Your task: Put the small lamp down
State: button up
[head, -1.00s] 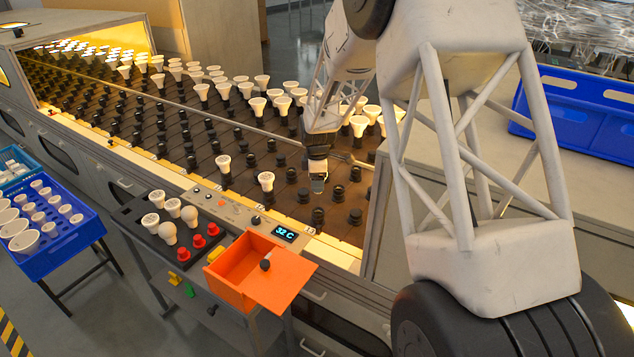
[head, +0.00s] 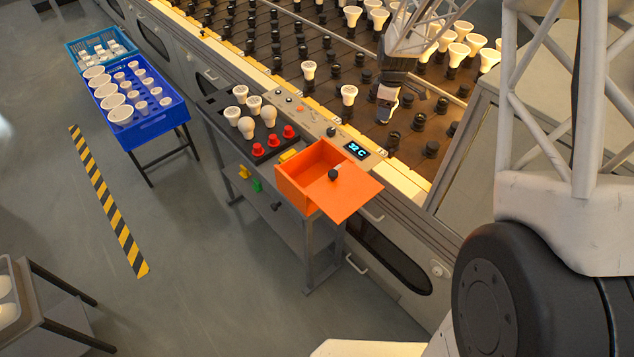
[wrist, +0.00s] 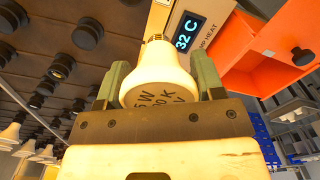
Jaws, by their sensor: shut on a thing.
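The small lamp (wrist: 158,72), a white reflector bulb with dark print on its broad face, is between my gripper's two greenish fingers in the wrist view. My gripper (wrist: 160,82) is shut on it, with the printed face towards the camera and the narrow end pointing away. In the head view my gripper (head: 386,104) hangs over the dark socket bed (head: 318,112), near its front edge and right of a standing white lamp (head: 348,94). The held lamp is hard to make out there.
An orange box (head: 312,172) with a black knob sits before the bed, beside a 32 C display (head: 356,150). A dark tray (head: 217,103) holds several white lamps and red pieces. A blue crate (head: 160,126) of lamps stands left. Several bed sockets near my gripper are empty.

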jog(key=s+a+f+m, duration=0.2)
jog(key=s+a+m, duration=0.2)
jog(key=s+a, duration=0.3)
jog(key=s+a+f+m, duration=0.3)
jog(key=s+a, duration=0.4)
jog(key=a, duration=0.6)
jog(key=shift+a+m, duration=0.35)
jog(key=shift+m, duration=0.05)
jog(key=shift+f, duration=0.1)
jog(key=shift+f, duration=3)
jog(key=shift+f, duration=1.9)
jog(key=shift+f, duration=0.15)
